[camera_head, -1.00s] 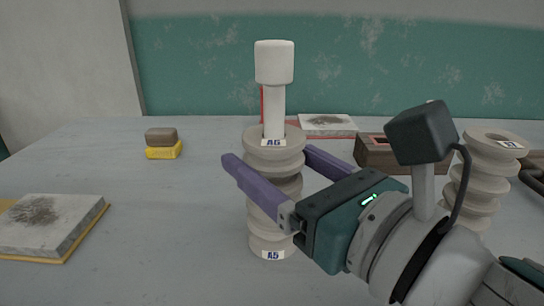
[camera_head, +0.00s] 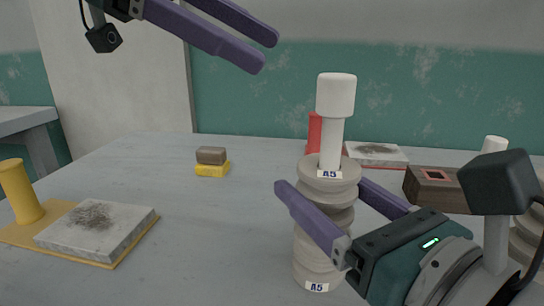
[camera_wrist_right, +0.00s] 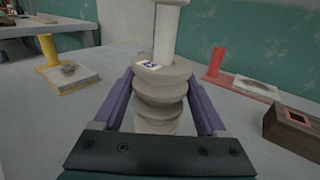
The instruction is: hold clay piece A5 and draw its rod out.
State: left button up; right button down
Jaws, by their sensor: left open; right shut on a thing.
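Clay piece A5 (camera_head: 322,235) is a pale ribbed column standing upright on the table, with A5 labels near its top and base. It also shows in the right wrist view (camera_wrist_right: 160,100). Its white rod (camera_head: 331,140) stands upright in the top, with a wide cylindrical head (camera_head: 336,96); the rod (camera_wrist_right: 168,35) is cut off by the right wrist view's top edge. My right gripper (camera_head: 322,187) is shut on the clay piece, one finger on each side below the top rim. My left gripper (camera_head: 268,52) is open and empty, above and left of the rod's head.
A grey slab (camera_head: 98,228) on a yellow board lies left, beside a yellow post (camera_head: 20,192). A yellow-and-brown block (camera_head: 212,162) sits behind. A red post (camera_head: 314,132), another slab (camera_head: 376,153) and a wooden block (camera_head: 432,190) stand behind and right.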

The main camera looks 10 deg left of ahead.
aim_at(322, 112)
pick_arm(q)
jog(key=s+d+f+t+h, duration=0.1)
jog(key=f+t, duration=0.1)
jog(key=t, duration=0.1)
jog(key=s+d+f+t+h, duration=0.1)
jog(key=s+f+t, duration=0.1)
jog(key=t, duration=0.1)
jog(key=s+d+f+n+t, duration=0.1)
jog(key=s+f+t, duration=0.1)
jog(key=t, duration=0.1)
jog(key=shift+d+h, duration=0.3)
jog(key=shift+h, duration=0.1)
jog(key=w+d+f+n+t+y, duration=0.1)
jog(key=w+d+n+t+y, duration=0.3)
jog(key=n, duration=0.8)
jog(key=shift+w+d+f+n, duration=0.35)
jog(key=shift+w+d+n, duration=0.05)
jog(key=shift+w+d, duration=0.8)
grip_shut()
